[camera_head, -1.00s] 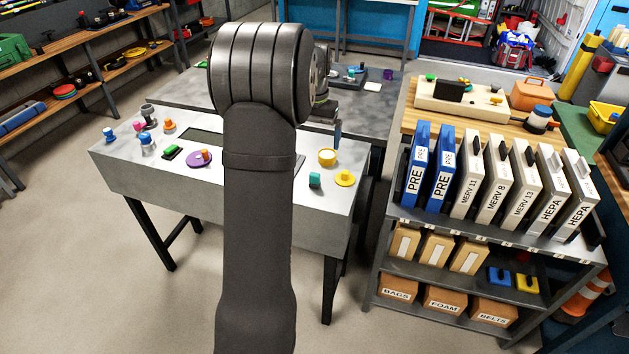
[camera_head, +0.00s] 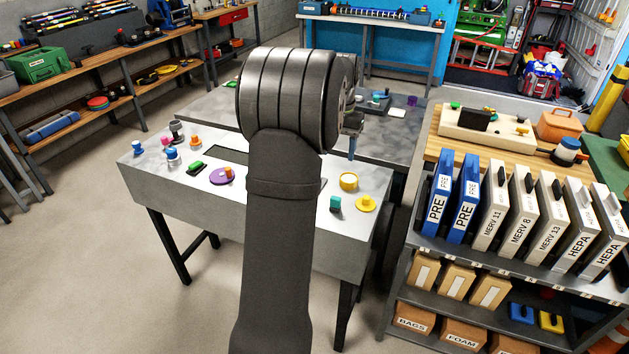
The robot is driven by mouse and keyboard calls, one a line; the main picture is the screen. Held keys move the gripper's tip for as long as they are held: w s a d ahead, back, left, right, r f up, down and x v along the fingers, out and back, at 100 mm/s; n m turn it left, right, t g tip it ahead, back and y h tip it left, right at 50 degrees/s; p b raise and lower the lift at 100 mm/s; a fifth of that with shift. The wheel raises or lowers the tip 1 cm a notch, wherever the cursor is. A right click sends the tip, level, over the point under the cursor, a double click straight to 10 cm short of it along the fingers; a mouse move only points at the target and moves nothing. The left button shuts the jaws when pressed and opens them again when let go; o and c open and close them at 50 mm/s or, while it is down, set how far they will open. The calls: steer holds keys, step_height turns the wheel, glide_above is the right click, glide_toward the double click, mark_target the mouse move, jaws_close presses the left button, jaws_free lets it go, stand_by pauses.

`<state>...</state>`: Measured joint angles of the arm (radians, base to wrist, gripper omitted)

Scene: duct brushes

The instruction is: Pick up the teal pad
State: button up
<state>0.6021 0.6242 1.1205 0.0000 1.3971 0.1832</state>
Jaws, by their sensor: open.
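The teal pad (camera_head: 335,204) is a small upright teal block on the pale table (camera_head: 205,203), near its front right part. My gripper (camera_head: 352,147) is mostly hidden behind my arm's big dark joint. A bluish finger shows pointing down, behind and above the teal pad in the picture and apart from it. The gripper is open, and I see nothing held in it.
A dark slot is partly hidden by my arm. A shelf unit with filter boxes (camera_head: 437,195) stands to the right.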

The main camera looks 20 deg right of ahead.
mark_target(336, 197)
steer(key=f, duration=1.3)
steer(key=shift+w+d+f, duration=0.15)
steer(key=shift+w+f, duration=0.15)
steer(key=shift+s+f, duration=0.15)
steer(key=shift+f, duration=1.15)
steer(key=shift+s+f, duration=0.15)
steer(key=shift+f, duration=1.15)
steer(key=c, duration=1.1)
steer(key=shift+o, duration=0.2)
steer(key=shift+r, duration=0.15)
